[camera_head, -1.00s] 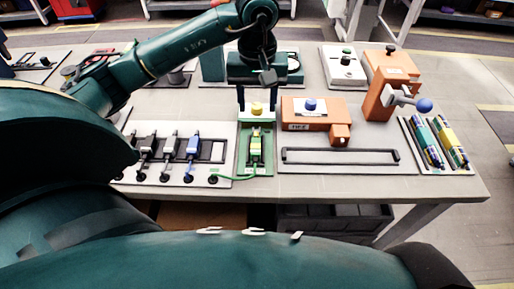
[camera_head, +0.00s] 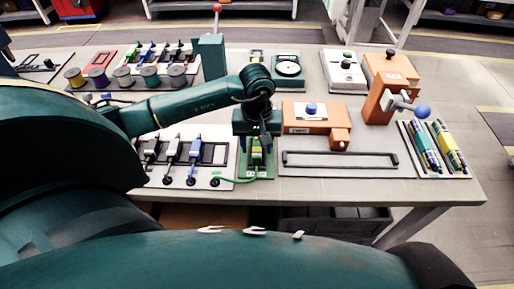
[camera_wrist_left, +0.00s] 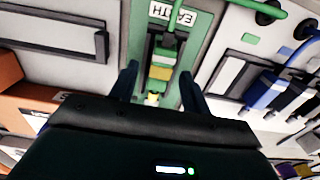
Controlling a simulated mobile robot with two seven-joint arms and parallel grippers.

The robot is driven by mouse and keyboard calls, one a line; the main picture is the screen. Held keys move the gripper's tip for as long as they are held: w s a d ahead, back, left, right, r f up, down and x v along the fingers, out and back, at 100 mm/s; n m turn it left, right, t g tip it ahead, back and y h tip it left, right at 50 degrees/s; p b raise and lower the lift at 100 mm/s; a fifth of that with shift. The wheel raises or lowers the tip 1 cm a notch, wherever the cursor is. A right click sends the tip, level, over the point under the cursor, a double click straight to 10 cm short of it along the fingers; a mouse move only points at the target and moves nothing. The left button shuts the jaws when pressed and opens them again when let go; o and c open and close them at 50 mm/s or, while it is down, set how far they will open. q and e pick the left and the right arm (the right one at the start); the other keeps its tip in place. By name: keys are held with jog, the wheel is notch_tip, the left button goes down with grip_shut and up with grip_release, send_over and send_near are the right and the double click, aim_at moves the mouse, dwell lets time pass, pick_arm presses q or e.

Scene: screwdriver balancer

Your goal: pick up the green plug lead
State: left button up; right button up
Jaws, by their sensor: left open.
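The green plug lead (camera_head: 257,158) stands in the green plate at the table's front middle, its body green and yellow, its green cable curling left along the front. In the left wrist view the plug (camera_wrist_left: 161,65) shows beyond the fingers, by the EARTH label. My left gripper (camera_head: 257,141) is above the rear of the plug and hides part of it. In the wrist view the left gripper (camera_wrist_left: 158,88) is open, with one finger on each side of the plug's line. No contact is clear. My right gripper is not in view.
Left of the plug, a pale panel (camera_head: 225,171) holds black, white and blue plugs (camera_head: 194,150). Right of it stand an orange block (camera_head: 300,112) and a dark-handled tray (camera_head: 340,160). Coloured pens (camera_head: 437,146) lie farther right. Cable spools (camera_head: 122,76) stand at the back left.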

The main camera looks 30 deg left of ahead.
pick_arm(q)
jog(key=shift+f, duration=0.1)
jog(key=c, duration=1)
